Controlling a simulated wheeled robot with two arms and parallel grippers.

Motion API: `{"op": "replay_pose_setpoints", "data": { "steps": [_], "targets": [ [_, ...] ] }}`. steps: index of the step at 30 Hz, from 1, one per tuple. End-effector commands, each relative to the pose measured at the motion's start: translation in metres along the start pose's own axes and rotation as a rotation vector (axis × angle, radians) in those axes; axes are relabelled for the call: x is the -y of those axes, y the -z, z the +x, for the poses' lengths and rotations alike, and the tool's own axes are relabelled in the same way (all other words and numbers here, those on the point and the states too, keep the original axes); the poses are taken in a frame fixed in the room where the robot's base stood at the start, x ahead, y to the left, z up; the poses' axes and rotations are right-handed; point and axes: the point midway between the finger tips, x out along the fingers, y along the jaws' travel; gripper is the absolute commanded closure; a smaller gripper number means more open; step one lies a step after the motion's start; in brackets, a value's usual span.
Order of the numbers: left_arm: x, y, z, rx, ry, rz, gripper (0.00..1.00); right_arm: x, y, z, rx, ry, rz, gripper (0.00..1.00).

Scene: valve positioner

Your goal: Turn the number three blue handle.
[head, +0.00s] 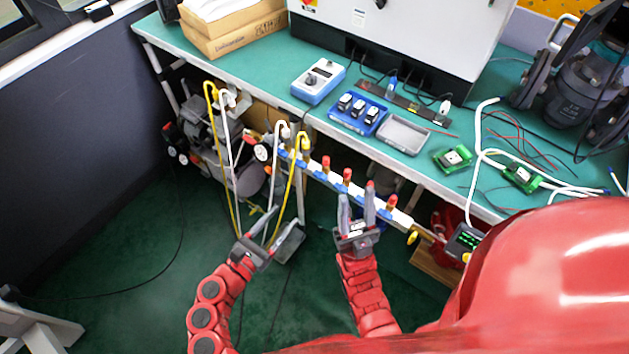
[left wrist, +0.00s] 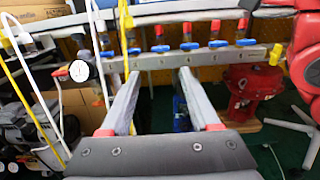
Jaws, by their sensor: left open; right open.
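A pale pipe manifold (head: 403,217) runs along the front of the bench, with a row of blue handles (left wrist: 188,46) and several red-capped fittings (left wrist: 243,27) above it. My left gripper (head: 279,222) is open and empty, in front of and below the manifold's left part. In the left wrist view its fingers (left wrist: 159,72) point at the manifold, apart from the handles. My right gripper (head: 356,204) is open in front of the manifold's middle and overlaps part of it.
White and yellow hoses (head: 229,150) hang from the manifold's left end, close to my left gripper. A round gauge (left wrist: 80,71) sits at that end. The green bench (head: 240,68) above holds a blue meter (head: 318,80), a blue tray and circuit boards. A red valve body (left wrist: 250,88) stands below.

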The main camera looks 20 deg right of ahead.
Motion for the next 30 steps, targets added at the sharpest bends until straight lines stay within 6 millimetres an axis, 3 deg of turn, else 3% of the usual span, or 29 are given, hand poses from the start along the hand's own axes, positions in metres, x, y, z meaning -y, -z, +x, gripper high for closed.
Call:
{"op": "replay_pose_setpoints", "data": {
  "steps": [9, 15, 21, 30],
  "targets": [
    [0.001, 0.000, 0.080, 0.000, 0.006, 0.001, 0.38, 0.000, 0.001, 0.005, 0.000, 0.000, 0.000, 0.57],
    [0.001, 0.001, 0.118, -0.001, 0.004, 0.002, 0.38, 0.000, 0.001, 0.004, 0.000, 0.000, 0.000, 0.57],
    [0.000, 0.002, 0.138, -0.003, 0.000, 0.000, 0.38, 0.000, 0.001, 0.003, 0.000, 0.000, 0.000, 0.57],
    [0.000, 0.002, 0.141, -0.004, -0.002, 0.000, 0.38, 0.000, 0.001, 0.003, 0.000, 0.000, 0.000, 0.57]
  ]
}}
